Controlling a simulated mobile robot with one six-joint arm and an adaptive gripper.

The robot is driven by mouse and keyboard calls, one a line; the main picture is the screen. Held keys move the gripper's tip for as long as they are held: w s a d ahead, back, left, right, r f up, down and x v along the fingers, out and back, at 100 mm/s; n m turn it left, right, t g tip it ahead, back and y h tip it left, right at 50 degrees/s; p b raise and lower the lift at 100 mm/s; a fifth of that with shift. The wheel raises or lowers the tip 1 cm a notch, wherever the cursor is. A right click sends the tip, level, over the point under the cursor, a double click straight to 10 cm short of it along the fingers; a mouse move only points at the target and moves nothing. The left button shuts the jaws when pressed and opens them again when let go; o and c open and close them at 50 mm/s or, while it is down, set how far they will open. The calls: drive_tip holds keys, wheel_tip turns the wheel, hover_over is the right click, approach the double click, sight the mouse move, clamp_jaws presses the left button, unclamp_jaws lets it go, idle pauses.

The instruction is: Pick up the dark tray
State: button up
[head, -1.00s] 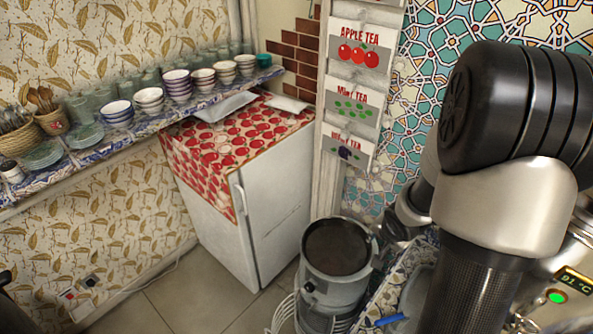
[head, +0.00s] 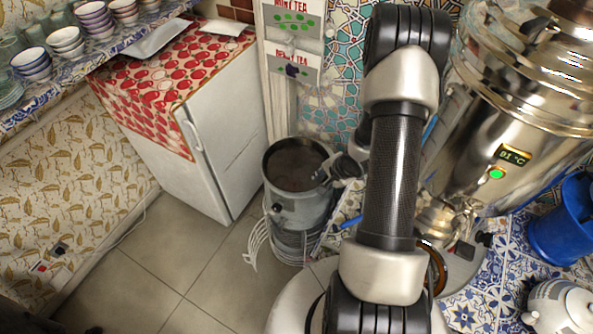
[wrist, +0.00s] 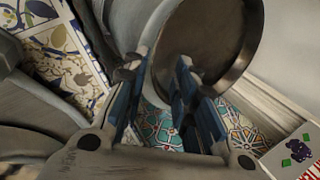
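My gripper (wrist: 163,68) is open and empty in the wrist view, with tiles showing between its blue-padded fingers. In the head view my gripper (head: 338,172) is at the right rim of a grey metal bin (head: 298,212), partly hidden by my arm. A dark round surface (head: 294,165) fills the bin's top; I cannot tell if it is a tray or the bin's inside. It also shows beyond the fingertips in the wrist view (wrist: 212,35). A dark round thing with a brown rim (head: 437,266) shows partly behind my arm and may be the dark tray.
A steel samovar (head: 530,80) stands at the right, beside a blue container (head: 565,225) and a white teapot (head: 562,307) on a tiled counter. A white fridge (head: 228,120) with a red-patterned cloth stands left of the bin.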

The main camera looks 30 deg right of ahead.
sight(317, 185)
drive_tip(key=b+x, duration=0.1)
drive_tip(key=x, duration=0.1)
drive_tip(key=b+x, duration=0.1)
drive_tip(key=x, duration=0.1)
drive_tip(key=b+x, duration=0.1)
drive_tip(key=x, duration=0.1)
drive_tip(key=shift+s+a+f, duration=0.2)
drive_tip(key=shift+a+f, duration=0.05)
drive_tip(key=shift+f, duration=0.25)
drive_tip(key=shift+r, duration=0.1)
drive_tip(key=shift+c, duration=0.3)
clamp_jaws()
